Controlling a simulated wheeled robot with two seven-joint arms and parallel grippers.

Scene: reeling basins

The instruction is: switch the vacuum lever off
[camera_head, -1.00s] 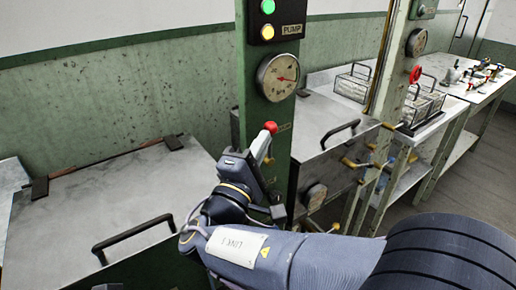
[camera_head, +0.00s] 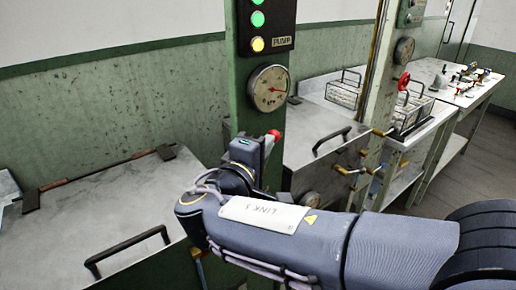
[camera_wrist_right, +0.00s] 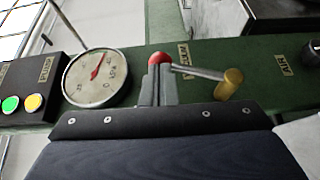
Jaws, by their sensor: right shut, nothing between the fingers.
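The vacuum lever has a red ball knob (camera_head: 275,134) and sits on the green post below the dial gauge (camera_head: 269,88). In the right wrist view the lever's silver rod (camera_wrist_right: 198,72) runs sideways from a brass pivot (camera_wrist_right: 231,84) to the red knob (camera_wrist_right: 160,58). My right gripper (camera_head: 267,146) is shut and empty, with its fingertips right at the knob. In the wrist view the grey fingers (camera_wrist_right: 154,80) partly cover the knob's lower side; I cannot tell whether they touch it. My left gripper is not in view.
A pump panel (camera_head: 266,25) with green and yellow lamps is above the gauge. Covered basins with black handles stand left (camera_head: 100,215) and right (camera_head: 318,125) of the post. Brass valves (camera_head: 350,170) stick out at right. Wire baskets (camera_head: 345,88) stand farther back.

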